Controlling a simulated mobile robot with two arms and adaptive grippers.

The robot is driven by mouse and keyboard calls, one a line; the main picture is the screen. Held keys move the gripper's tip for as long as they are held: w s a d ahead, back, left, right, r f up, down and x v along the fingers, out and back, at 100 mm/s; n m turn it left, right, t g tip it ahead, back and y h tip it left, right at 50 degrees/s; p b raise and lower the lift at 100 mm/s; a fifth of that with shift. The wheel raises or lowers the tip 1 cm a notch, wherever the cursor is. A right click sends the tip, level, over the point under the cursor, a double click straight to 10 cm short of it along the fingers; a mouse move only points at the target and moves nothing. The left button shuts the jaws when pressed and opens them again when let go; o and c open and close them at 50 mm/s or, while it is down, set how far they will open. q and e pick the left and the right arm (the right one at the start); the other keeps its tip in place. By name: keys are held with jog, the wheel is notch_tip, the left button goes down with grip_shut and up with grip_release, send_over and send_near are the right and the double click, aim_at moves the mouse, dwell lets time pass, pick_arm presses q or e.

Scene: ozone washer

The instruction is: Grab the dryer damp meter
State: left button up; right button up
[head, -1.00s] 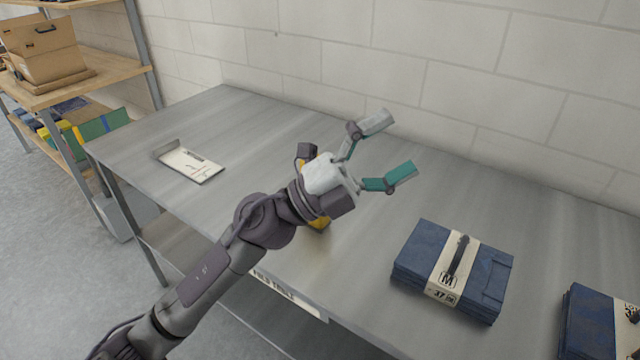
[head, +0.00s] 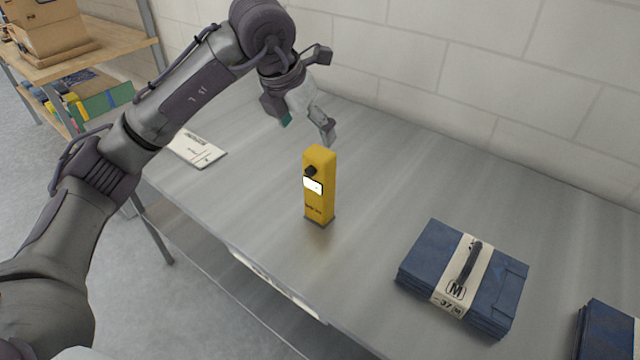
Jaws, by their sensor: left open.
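The dryer damp meter (head: 320,188) is a yellow upright block with a dark knob and a small white display on its front. It stands on the grey metal table (head: 375,195), left of the table's middle. My left gripper (head: 306,128) is above and just behind the meter's top, with its fingers pointing down. It is open and holds nothing. One grey finger shows near the meter's top; the other, teal, is mostly hidden behind the wrist. I cannot tell whether the near finger touches the meter. My right gripper is not in view.
A folded blue stack with a cream band (head: 465,277) lies to the right, and another blue stack (head: 607,330) is at the right edge. A white card (head: 197,148) lies at the left. Shelves with a cardboard box (head: 48,25) stand beyond. The wall bounds the table's back.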

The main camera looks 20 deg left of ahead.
aim_at(316, 154)
pick_arm(q)
jog(key=x, duration=0.4)
jog(key=shift+w+d+f+p, duration=0.1)
jog(key=shift+w+f+p, duration=0.05)
jog(key=shift+f+p, duration=0.2)
jog(key=x, duration=0.1)
jog(key=p+x, duration=0.1)
jog(key=x, duration=0.1)
jog(key=p+x, duration=0.1)
jog(key=shift+s+d+f, duration=0.2)
jog(key=shift+s+f, duration=0.1)
jog(key=shift+f, duration=0.2)
jog(key=shift+w+f, duration=0.1)
jog(key=shift+f, duration=0.15)
jog(key=shift+r, duration=0.1)
grip_shut()
